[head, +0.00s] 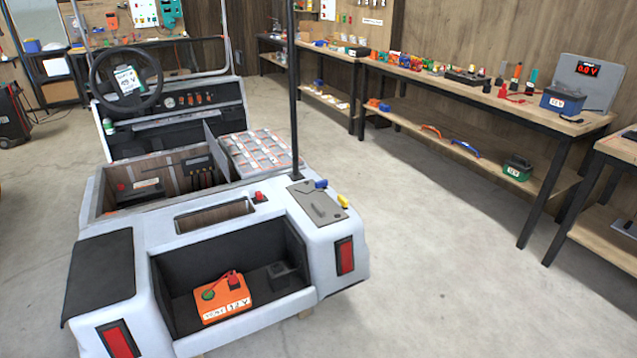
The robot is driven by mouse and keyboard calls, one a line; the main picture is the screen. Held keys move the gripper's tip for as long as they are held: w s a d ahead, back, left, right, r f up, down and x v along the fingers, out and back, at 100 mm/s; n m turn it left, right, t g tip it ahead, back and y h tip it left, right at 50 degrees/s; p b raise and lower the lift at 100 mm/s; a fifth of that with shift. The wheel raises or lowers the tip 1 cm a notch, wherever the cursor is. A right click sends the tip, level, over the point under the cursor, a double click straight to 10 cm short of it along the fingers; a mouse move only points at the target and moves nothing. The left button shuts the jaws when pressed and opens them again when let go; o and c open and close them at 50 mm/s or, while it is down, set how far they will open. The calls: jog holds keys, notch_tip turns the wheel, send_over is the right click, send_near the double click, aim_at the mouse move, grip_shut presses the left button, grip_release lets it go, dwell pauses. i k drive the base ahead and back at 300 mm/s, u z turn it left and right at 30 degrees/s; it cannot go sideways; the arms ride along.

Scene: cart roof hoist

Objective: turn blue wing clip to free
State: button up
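The cart (84,238) stands at left with its rear towards me. A small blue clip (321,184) sits on the rear right corner of the cart's body, at the upper right edge of a grey plate (316,205). A yellow clip (343,201) sits beside it, a little lower and to the right. The blue clip is too small to tell which way its wing is turned. My gripper is not in view.
A black post (294,90) rises close behind the blue clip. An orange battery (222,300) sits in the open rear bay. A workbench (466,89) with tools runs along the right wall. The concrete floor (440,240) between cart and bench is clear.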

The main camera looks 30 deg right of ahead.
aim_at(324, 184)
jog(key=z, duration=0.1)
jog(key=i, duration=0.9)
jog(key=u, duration=0.05)
